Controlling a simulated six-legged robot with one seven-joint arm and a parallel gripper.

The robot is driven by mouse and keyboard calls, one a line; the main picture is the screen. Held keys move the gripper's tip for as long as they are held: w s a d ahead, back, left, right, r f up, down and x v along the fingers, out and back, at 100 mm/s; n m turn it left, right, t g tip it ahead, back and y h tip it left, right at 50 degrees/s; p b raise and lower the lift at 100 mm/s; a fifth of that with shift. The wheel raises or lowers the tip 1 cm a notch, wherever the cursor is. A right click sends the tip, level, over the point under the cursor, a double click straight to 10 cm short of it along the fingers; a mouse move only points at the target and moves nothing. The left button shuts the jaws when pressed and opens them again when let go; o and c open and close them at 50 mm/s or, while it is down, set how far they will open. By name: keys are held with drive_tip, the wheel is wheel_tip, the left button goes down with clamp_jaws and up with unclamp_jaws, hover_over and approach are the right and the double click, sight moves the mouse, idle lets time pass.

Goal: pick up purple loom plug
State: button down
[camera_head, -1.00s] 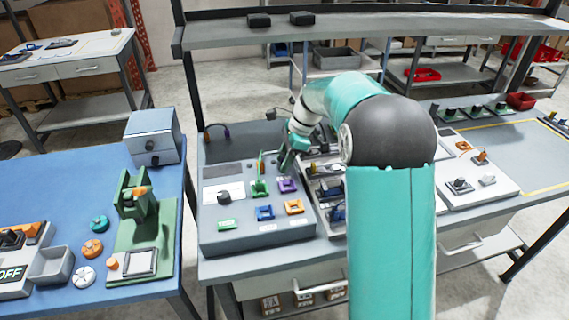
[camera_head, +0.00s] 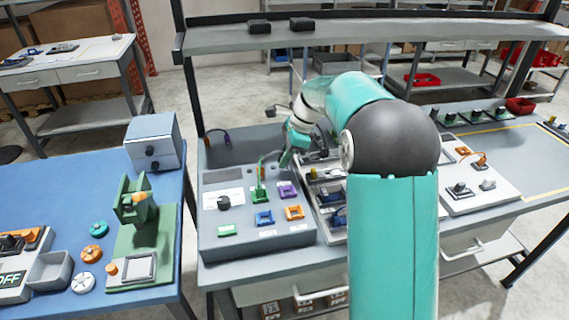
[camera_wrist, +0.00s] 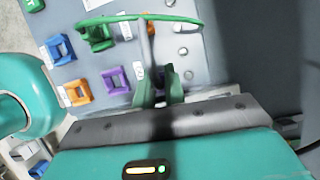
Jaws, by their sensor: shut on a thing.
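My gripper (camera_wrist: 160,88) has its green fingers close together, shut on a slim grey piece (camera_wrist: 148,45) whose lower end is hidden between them. I cannot tell whether this piece belongs to the purple plug. The gripper also shows in the head view (camera_head: 287,158), above the back of the grey panel. A purple square socket (camera_wrist: 115,80) lies left of the fingers; it also shows in the head view (camera_head: 288,191). A small purple cable end (camera_head: 226,136) lies at the back left of the bench. A green cable (camera_wrist: 110,19) arcs from a green socket (camera_wrist: 97,37) past the grey piece.
The grey panel (camera_head: 255,242) also carries blue (camera_head: 264,218) and orange (camera_head: 295,213) sockets and a black knob (camera_head: 224,202). A tray of parts (camera_head: 330,195) adjoins it on the right. A blue table (camera_head: 60,185) with a green fixture stands left, across a gap.

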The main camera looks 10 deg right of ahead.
drive_tip(key=s+r, duration=1)
drive_tip(key=s, duration=0.4)
drive_tip(key=shift+r, duration=0.3)
drive_tip(key=c, duration=2)
unclamp_jaws()
clamp_jaws()
drive_tip(key=shift+n, duration=0.4)
drive_tip(key=w+f, duration=0.4)
drive_tip(key=w+a+f, duration=0.1)
drive_tip(key=w+f, duration=0.1)
drive_tip(key=f, duration=0.1)
drive_tip(key=shift+w+f, duration=0.1)
drive_tip(key=shift+w, duration=0.05)
drive_tip(key=shift+f, duration=1.75)
drive_tip(key=shift+f, duration=0.2)
